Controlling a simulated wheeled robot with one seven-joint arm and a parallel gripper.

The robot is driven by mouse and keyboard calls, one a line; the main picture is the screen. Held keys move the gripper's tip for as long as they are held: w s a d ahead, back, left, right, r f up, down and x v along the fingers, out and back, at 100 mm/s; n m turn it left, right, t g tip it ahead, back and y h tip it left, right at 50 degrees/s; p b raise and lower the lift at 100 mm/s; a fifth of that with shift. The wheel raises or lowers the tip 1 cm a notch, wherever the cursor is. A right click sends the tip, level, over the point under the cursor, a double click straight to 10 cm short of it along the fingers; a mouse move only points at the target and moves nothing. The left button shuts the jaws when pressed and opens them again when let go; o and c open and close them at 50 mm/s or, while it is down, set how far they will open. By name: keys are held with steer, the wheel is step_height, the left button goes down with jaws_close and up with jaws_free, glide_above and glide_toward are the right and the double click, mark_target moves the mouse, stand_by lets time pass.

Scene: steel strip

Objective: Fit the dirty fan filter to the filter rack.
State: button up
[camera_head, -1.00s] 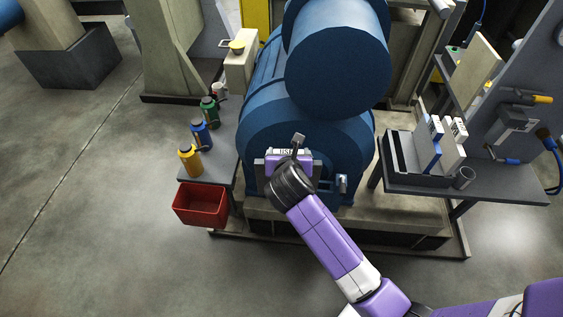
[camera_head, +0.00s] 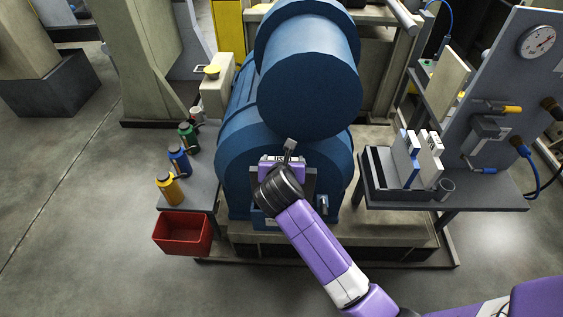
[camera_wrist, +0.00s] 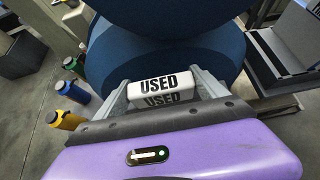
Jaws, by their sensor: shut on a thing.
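My gripper (camera_head: 283,163) is shut on the dirty fan filter (camera_head: 280,158), a white block marked "USED". In the wrist view the filter (camera_wrist: 153,86) sits between the two grey fingers (camera_wrist: 160,92), its marked face turned to the camera. Its lower part and far side are hidden. The gripper holds it in front of the big blue fan housing; I cannot tell whether it touches the housing. The filter rack (camera_head: 400,194), a dark holder, stands on the right-hand shelf, well apart from the gripper. White panels (camera_head: 431,155) stand upright in it, one with a blue edge.
The blue fan housing (camera_head: 307,90) fills the middle. At left, a side table (camera_head: 200,190) holds yellow, blue and green bottles, with a red bin (camera_head: 182,233) before it. A small grey cup (camera_head: 445,188) stands beside the rack. A gauge panel (camera_head: 515,75) rises behind the shelf.

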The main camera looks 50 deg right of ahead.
stand_by(0.3)
steer(key=shift+f+b, duration=3.2)
steer(key=shift+f, duration=4.75)
steer(key=o, duration=1.5)
steer(key=shift+s, duration=0.1)
steer(key=v, duration=0.7)
steer(key=shift+s+a+r, duration=0.15)
steer(key=shift+a, duration=0.1)
